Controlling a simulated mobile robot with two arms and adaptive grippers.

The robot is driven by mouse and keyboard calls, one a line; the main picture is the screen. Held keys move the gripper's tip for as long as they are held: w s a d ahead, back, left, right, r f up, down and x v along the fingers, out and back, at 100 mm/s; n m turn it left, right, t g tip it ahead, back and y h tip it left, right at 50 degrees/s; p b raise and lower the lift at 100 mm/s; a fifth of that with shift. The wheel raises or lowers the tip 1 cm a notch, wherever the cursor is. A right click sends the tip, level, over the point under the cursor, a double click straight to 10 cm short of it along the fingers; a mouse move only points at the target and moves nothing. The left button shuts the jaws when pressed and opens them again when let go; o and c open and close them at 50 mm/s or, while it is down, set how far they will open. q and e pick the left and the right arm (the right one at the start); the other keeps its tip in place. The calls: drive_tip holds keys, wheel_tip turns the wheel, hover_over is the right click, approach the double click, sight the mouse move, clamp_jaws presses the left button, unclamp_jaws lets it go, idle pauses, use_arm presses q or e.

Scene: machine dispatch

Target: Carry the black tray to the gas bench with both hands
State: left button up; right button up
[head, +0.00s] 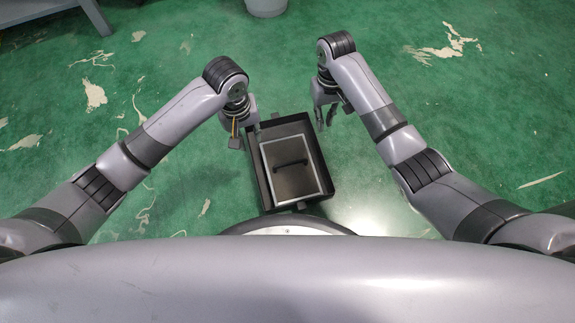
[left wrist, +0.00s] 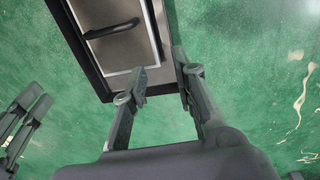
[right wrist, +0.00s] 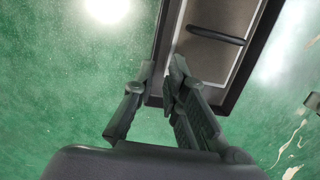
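The black tray (head: 327,176) is an open box with dark walls, low in the middle of the head view, close in front of me. A pale-framed grey panel with a black bar handle (head: 291,163) lies inside it. The tray's wall (left wrist: 163,35) passes behind the left fingers, and also behind the right fingers in the right wrist view (right wrist: 160,40). What supports the tray is hidden.
The green floor (head: 480,110) has pale worn patches and is mostly clear. A grey table (head: 50,12) stands at the top left; I cannot tell whether it is the gas bench. A pale round container (head: 266,6) stands at the top middle.

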sight(319, 155)
use_arm(q)
drive_tip(key=shift+s+a+f+y+b, duration=0.15)
drive_tip(key=shift+a+f+y+b, duration=0.2)
drive_tip(key=shift+b, duration=0.5)
use_arm(e)
drive_tip(key=shift+w+r, duration=0.35)
drive_tip(key=shift+w, duration=0.3)
